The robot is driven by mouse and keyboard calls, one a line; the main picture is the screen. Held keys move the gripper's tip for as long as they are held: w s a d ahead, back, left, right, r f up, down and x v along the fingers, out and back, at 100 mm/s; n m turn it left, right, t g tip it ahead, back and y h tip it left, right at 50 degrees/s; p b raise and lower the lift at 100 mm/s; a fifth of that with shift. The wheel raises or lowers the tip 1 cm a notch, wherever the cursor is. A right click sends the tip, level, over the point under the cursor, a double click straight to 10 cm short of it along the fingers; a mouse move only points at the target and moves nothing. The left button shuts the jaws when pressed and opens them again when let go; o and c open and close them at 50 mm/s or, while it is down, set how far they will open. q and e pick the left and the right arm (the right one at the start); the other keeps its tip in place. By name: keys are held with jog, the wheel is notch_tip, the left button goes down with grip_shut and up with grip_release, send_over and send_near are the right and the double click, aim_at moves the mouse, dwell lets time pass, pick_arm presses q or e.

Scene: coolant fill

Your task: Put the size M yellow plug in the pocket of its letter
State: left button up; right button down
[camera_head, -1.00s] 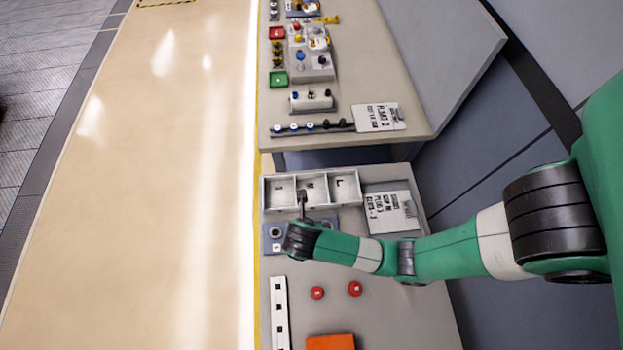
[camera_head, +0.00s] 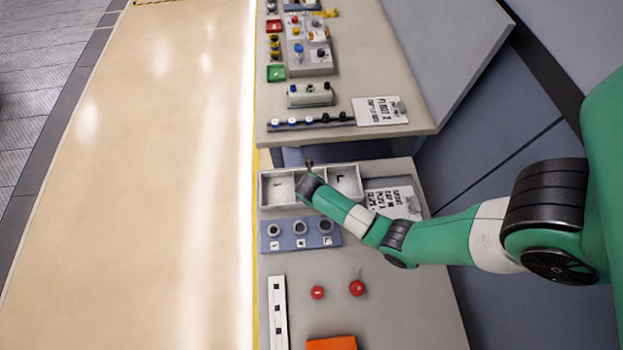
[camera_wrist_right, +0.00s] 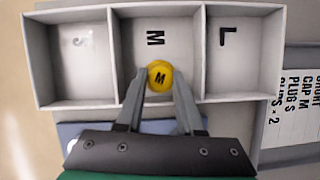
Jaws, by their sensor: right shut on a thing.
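The yellow plug (camera_wrist_right: 160,76), marked M, sits between the fingertips of my right gripper (camera_wrist_right: 159,80), which is shut on it. In the wrist view the plug appears over the near part of the middle pocket, whose floor shows the letter M (camera_wrist_right: 155,37). I cannot tell how high above the floor it is. The white three-pocket tray (camera_wrist_right: 113,60) has S at left and L at right. In the head view my right gripper (camera_head: 309,164) is over the tray (camera_head: 262,189), and my wrist hides the middle pocket. The plug cannot be made out there. My left gripper is not in view.
A blue block (camera_head: 271,244) with three round sockets stands in front of the tray. A printed card (camera_head: 393,203) lies at its right. Two red knobs (camera_head: 317,292) (camera_head: 357,288), a white strip (camera_head: 278,312) and an orange box (camera_head: 331,343) are nearer. Another loaded table (camera_head: 420,118) stands beyond.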

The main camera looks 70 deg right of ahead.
jog(key=shift+f, duration=0.65)
jog(key=shift+f, duration=0.15)
jog(key=c, duration=0.5)
grip_release()
jog(key=p+v, duration=0.4)
jog(key=v, duration=0.8)
jog(key=shift+a, duration=0.1)
